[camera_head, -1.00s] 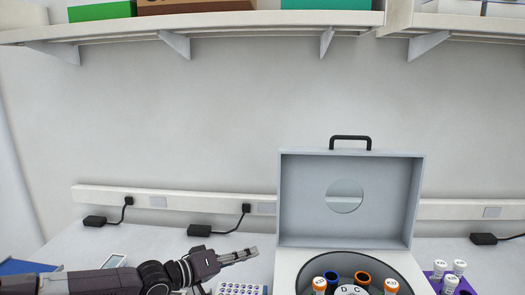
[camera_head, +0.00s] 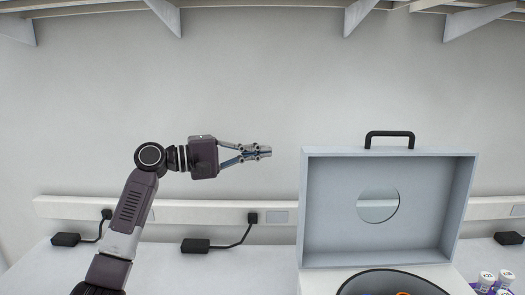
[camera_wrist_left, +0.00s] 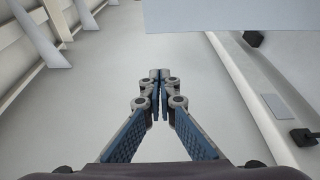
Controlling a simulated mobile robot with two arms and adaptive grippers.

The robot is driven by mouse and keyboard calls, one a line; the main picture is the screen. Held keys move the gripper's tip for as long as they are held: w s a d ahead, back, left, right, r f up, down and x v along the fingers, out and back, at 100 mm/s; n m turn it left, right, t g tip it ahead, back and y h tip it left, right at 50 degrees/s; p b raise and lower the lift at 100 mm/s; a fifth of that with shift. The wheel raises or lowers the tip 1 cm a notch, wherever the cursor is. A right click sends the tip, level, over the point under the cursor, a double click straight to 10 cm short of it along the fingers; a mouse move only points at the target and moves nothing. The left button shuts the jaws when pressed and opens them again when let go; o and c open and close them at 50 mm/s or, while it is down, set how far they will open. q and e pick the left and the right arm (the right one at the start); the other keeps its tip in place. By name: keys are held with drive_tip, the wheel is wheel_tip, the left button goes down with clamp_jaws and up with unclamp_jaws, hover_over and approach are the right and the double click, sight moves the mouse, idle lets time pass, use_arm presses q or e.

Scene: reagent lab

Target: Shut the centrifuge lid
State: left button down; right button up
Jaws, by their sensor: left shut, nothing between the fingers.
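The centrifuge lid (camera_head: 330,205) stands open and upright at the right of the head view, with a black handle (camera_head: 390,135) on its top edge and a round window. The centrifuge body (camera_head: 320,283) is below it, with its dark bowl partly cut off by the frame. My left gripper (camera_head: 268,152) is shut and empty, raised level with the top of the lid and a little to its left, apart from it. In the left wrist view the shut fingertips (camera_wrist_left: 159,74) point ahead, and a pale flat panel (camera_wrist_left: 235,15), probably the lid, shows at the top. My right gripper is not in view.
A shelf with brackets (camera_head: 360,15) runs along the wall above. A power rail (camera_head: 160,208) with black plugs and adapters (camera_head: 195,245) runs behind the bench. White-capped vials (camera_head: 486,279) stand right of the centrifuge.

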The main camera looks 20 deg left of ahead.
use_arm(q)
drive_tip(key=w+d+p, duration=0.1)
drive_tip(key=d+p, duration=0.4)
drive_tip(key=d, duration=0.2)
drive_tip(key=shift+w+d, duration=0.3)
drive_tip(key=shift+w, duration=0.1)
drive_tip(key=shift+s, duration=0.1)
